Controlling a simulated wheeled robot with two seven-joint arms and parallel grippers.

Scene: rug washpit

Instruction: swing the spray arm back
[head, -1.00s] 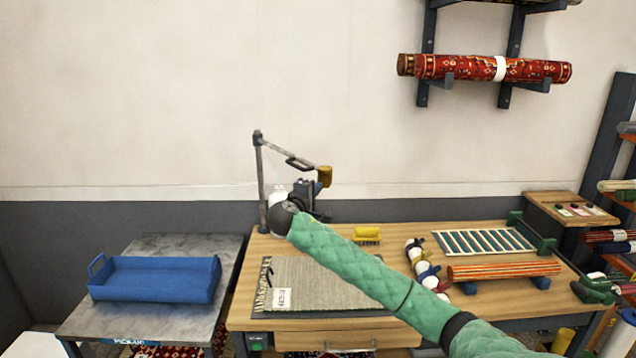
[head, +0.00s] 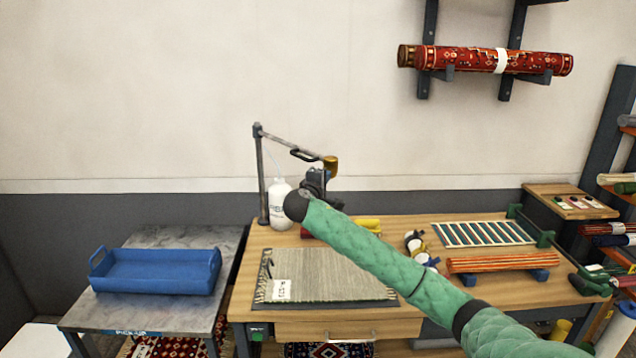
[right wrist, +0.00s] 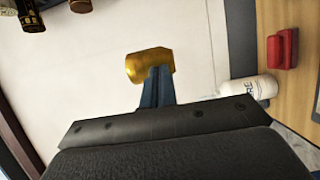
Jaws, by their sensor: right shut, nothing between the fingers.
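The spray arm (head: 285,144) reaches right from the top of a grey post (head: 262,180) at the table's back left. It has a dark loop handle (head: 303,154) and a brass nozzle head (head: 330,164) at its free end. My right gripper (head: 321,173) is shut and empty just below the nozzle head. In the right wrist view the shut blue-grey fingers (right wrist: 157,88) overlap the lower edge of the brass head (right wrist: 146,66); I cannot tell whether they touch. My left gripper is not in view.
A white bottle (head: 281,205) stands beside the post, also visible in the right wrist view (right wrist: 250,88). A red block (right wrist: 283,49) is near it. A grey rug (head: 325,275), yellow brush (head: 367,224) and orange roll (head: 503,264) lie on the table. A blue tray (head: 155,271) stands left.

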